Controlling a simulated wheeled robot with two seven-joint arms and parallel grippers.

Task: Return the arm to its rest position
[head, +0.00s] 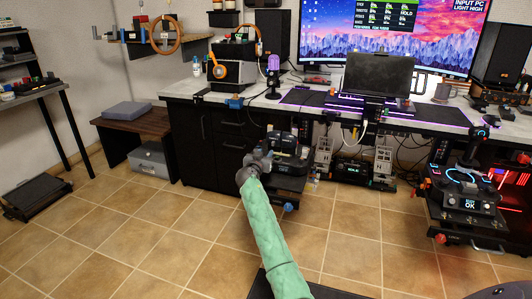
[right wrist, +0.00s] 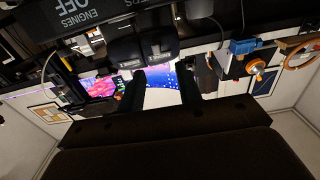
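My right arm, in a green sleeve, reaches up from the bottom of the head view. Its dark gripper (head: 257,160) is in front of the black equipment below the desk. In the right wrist view the two dark fingers of the right gripper (right wrist: 161,72) stand apart, with a bright screen showing through the gap. Nothing is seen between them. I cannot tell whether the gripper touches the equipment behind it. My left gripper is not in view.
A long desk (head: 177,87) with a large monitor (head: 340,40) runs along the back. A black device (head: 290,150) is behind the gripper. A control stand (head: 465,190) with a lit panel is at the right. A low wooden table (head: 130,130) is at the left.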

